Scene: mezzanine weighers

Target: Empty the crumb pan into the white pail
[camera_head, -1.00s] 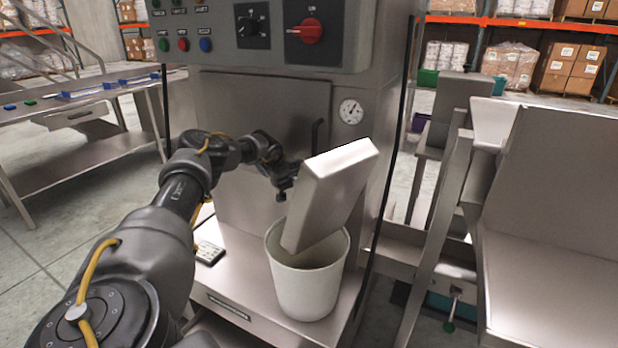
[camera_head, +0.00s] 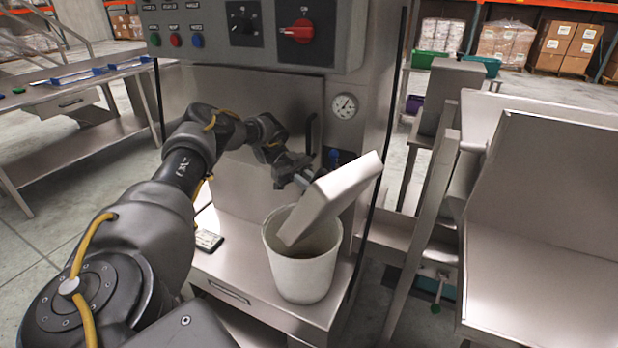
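The crumb pan (camera_head: 334,198), a shallow light-grey metal box, is tipped steeply over the white pail (camera_head: 301,276). Its lower end is at the pail's mouth, partly inside the rim, and its upper end points up to the right. My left gripper (camera_head: 299,174) is at the pan's upper left side and appears shut on it; the fingertips are partly hidden by the pan. The pail stands upright on the steel shelf of the machine. The pan's open face and any crumbs in the pail are hidden. My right gripper is out of view.
The machine's panel with a red switch (camera_head: 300,31) and a round gauge (camera_head: 344,106) rises behind the pail. A small dark device (camera_head: 207,241) lies on the shelf left of the pail. Steel chutes (camera_head: 545,210) stand at the right, a steel table (camera_head: 80,150) at the left.

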